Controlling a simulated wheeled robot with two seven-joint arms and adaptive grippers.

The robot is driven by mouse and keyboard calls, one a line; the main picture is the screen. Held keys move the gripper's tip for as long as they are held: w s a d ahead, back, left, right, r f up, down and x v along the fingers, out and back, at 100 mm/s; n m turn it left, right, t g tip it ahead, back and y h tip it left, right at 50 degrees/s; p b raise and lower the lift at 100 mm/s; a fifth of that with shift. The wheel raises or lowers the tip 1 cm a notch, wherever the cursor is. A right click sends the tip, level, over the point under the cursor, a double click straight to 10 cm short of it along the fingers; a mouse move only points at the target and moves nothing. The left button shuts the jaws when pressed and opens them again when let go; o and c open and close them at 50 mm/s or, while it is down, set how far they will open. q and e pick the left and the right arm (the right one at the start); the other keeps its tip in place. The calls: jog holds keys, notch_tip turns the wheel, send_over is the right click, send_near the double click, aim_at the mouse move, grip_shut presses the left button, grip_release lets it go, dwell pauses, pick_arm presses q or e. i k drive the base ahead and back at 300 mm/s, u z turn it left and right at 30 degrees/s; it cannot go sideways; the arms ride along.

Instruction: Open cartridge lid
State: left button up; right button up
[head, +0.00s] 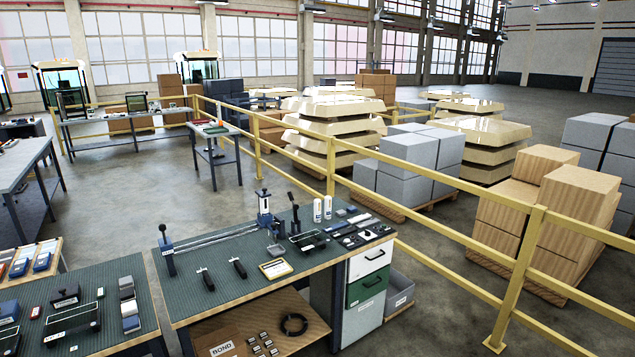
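A blue upright device (264,212) with a dark top stands at the back edge of the green-topped workbench (220,300). Two white cylinders (317,210) that look like cartridges stand upright side by side to its right. A black lever-like tool (296,218) stands between the device and the cylinders. I cannot tell which part is the cartridge lid or whether it is open; it is too small here. Neither of my grippers is in view.
Two black-handled tools (238,268) and a small yellow-framed tray (275,268) lie on the bench. A drawer unit with a green drawer (367,286) is under its right end. Another bench (100,310) holds parts at left.

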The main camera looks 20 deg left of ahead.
aim_at(263, 193)
jog(key=z, duration=0.3)
jog(key=i, duration=1.8)
jog(key=u, duration=0.3)
jog(key=i, duration=0.85)
jog(key=u, duration=1.5)
jog(key=i, duration=0.8)
jog(key=u, duration=0.75)
